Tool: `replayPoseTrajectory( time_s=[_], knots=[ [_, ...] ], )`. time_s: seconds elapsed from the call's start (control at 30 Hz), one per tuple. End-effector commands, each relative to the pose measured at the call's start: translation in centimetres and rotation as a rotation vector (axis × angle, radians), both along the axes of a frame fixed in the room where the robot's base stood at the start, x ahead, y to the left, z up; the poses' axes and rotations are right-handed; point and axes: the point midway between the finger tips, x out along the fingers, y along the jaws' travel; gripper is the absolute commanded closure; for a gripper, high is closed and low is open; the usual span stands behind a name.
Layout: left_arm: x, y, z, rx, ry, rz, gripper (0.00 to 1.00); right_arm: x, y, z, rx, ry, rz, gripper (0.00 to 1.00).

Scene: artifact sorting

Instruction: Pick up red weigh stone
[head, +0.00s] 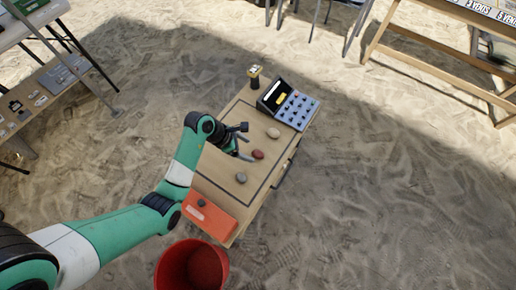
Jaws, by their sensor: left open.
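The red weigh stone (258,155) lies on the wooden table (262,185), inside a dark outlined area. A beige stone (273,133) lies just behind it and a grey stone (241,178) lies in front and to the left. My left gripper (247,143) is open, low over the table, just left of the red stone. One finger reaches close to the stone; I cannot tell whether it touches. My right gripper is not in the head view.
A device with blue buttons (295,108) and a small dark item with a yellow top (254,77) stand at the table's far end. An orange box (210,217) sits at the near end. A red bucket (191,268) stands on the sand below it.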

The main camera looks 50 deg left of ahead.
Motion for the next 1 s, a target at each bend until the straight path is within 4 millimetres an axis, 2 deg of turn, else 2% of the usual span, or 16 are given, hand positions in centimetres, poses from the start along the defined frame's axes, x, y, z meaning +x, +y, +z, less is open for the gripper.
replayPoseTrajectory(
  time_s=[0.2, 0.27, 0.53, 0.57, 1.0],
  knots=[
    [1.5, -1.1, -3.3, 0.001, -0.001, -0.003, 0.16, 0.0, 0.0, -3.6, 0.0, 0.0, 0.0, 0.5],
    [1.9, -1.4, -4.1, 0.001, 0.001, -0.002, 0.16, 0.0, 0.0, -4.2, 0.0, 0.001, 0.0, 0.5],
    [2.3, -1.6, -4.1, 0.001, 0.0, 0.0, 0.16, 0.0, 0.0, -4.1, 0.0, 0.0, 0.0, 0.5],
    [2.3, -1.6, -4.1, 0.001, 0.0, 0.0, 0.2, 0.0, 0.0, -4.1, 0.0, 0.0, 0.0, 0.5],
    [2.2, -1.6, -4.1, 0.001, 0.001, 0.0, 0.99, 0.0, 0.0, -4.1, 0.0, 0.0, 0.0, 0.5]
  ],
)
